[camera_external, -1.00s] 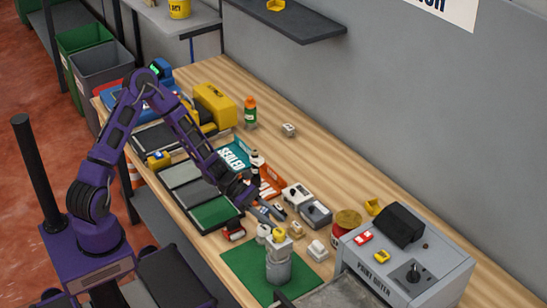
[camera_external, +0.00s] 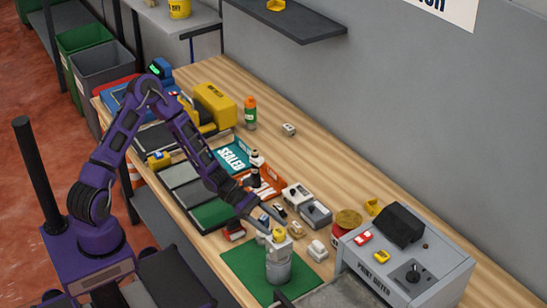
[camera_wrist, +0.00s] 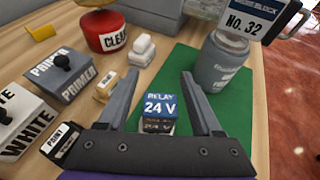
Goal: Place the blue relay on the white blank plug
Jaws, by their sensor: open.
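The blue relay (camera_wrist: 160,104), marked "RELAY 24 V", shows in the wrist view between my gripper's two fingers, with visible gaps on both sides. In the external view my fingers largely hide it. My gripper (camera_wrist: 160,74) is open and holds nothing. In the external view my gripper (camera_external: 273,224) is low over the bench by the green mat, beside the grey cylinder stand. A small white stepped block (camera_external: 317,250), which looks like the white blank plug, stands right of the stand. It also shows in the wrist view (camera_wrist: 142,49), ahead of my fingers.
The grey stand (camera_external: 278,266) with a "No. 32" block (camera_wrist: 249,19) on top is close to my fingers. A primer box (camera_wrist: 62,74), a tan piece (camera_wrist: 105,86) and a red can (camera_wrist: 104,31) stand nearby. The green mat (camera_external: 245,262) has bare room.

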